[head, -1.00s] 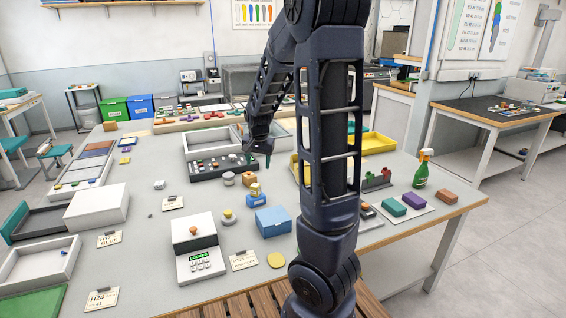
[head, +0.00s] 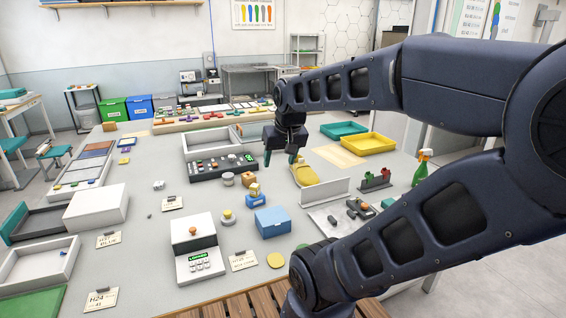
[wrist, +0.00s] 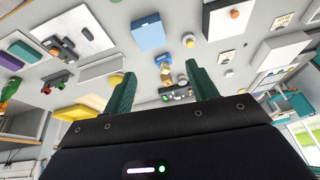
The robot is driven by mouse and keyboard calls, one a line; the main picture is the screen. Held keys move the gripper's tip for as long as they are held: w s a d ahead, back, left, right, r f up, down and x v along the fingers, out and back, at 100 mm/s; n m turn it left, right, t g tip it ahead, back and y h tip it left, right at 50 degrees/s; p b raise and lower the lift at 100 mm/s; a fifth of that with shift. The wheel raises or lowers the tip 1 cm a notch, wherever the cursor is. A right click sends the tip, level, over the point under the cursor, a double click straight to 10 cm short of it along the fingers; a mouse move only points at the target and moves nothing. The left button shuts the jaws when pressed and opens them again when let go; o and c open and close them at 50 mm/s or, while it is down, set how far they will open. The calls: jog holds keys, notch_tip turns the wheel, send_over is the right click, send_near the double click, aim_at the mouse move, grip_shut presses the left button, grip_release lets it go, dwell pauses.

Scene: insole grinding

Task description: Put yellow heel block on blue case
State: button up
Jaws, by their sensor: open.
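The yellow heel block (head: 254,189) sits on top of a small blue stand (head: 256,201) near the middle of the table. The blue case (head: 272,222), a larger box with a closed lid, stands just in front of it. Nothing lies on its lid. My gripper (head: 280,158) hangs above the table, behind and to the right of the block, open and empty. In the wrist view the open fingers (wrist: 163,88) frame the block's area from a distance, and the blue case (wrist: 148,34) shows beyond.
An orange-brown piece (head: 248,180) is close behind the block. A white device (head: 198,255) with a green display stands at front left. A white upright panel (head: 325,193) and a yellow tray (head: 368,144) are to the right.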

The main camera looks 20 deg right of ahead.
jog(key=shift+s+a+n, duration=0.2)
jog(key=shift+s+n, duration=0.1)
jog(key=shift+s, duration=1.25)
